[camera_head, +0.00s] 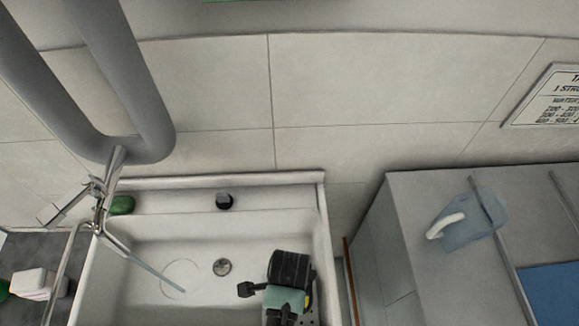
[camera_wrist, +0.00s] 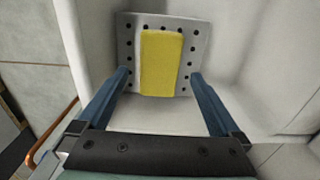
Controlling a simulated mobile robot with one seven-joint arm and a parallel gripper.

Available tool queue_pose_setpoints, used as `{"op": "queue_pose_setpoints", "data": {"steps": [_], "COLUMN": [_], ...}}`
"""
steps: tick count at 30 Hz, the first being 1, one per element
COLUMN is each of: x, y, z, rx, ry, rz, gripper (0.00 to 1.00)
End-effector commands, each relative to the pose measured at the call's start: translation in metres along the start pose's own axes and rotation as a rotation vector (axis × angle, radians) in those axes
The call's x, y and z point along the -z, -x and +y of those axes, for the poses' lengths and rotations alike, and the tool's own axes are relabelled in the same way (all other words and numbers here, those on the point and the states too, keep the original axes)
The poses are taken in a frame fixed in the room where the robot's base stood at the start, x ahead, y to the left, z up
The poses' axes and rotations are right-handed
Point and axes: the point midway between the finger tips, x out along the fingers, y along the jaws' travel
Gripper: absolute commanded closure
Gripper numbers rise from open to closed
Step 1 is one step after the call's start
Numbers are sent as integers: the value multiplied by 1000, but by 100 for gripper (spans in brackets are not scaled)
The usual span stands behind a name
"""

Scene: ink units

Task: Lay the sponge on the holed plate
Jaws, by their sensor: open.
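The yellow sponge (camera_wrist: 159,62) lies flat over the middle of the light grey holed plate (camera_wrist: 189,42) in the wrist view. Holes show along the top and both sides of the plate. In the head view only a sliver of the sponge (camera_head: 308,300) and a corner of the plate (camera_head: 314,319) show past my gripper. My gripper (camera_wrist: 160,74) is open and empty. Its blue fingers are spread left and right of the sponge, apart from it, with the tips near the plate's sides.
The white sink (camera_head: 324,230) surrounds the plate, with a drain (camera_head: 222,267) to the left. A metal tap (camera_head: 140,262) reaches in from the left. A green item (camera_head: 122,205) and a dark round item (camera_head: 224,201) are on the back ledge. A blue jug (camera_head: 470,228) is on the cabinet at right.

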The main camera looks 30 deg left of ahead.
Motion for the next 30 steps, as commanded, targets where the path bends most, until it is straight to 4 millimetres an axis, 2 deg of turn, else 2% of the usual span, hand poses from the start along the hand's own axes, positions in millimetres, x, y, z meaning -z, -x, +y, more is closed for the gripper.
{"op": "queue_pose_setpoints", "data": {"steps": [1, 6, 12, 30], "x": [0, 0, 0, 0], "y": [15, 49, 73, 78], "z": [-1, -1, 0, 0], "rx": [5, 3, 1, 0], "ry": [-1, -1, 0, 0], "rz": [1, 1, 0, 0], "gripper": [0, 0, 0, 0]}}
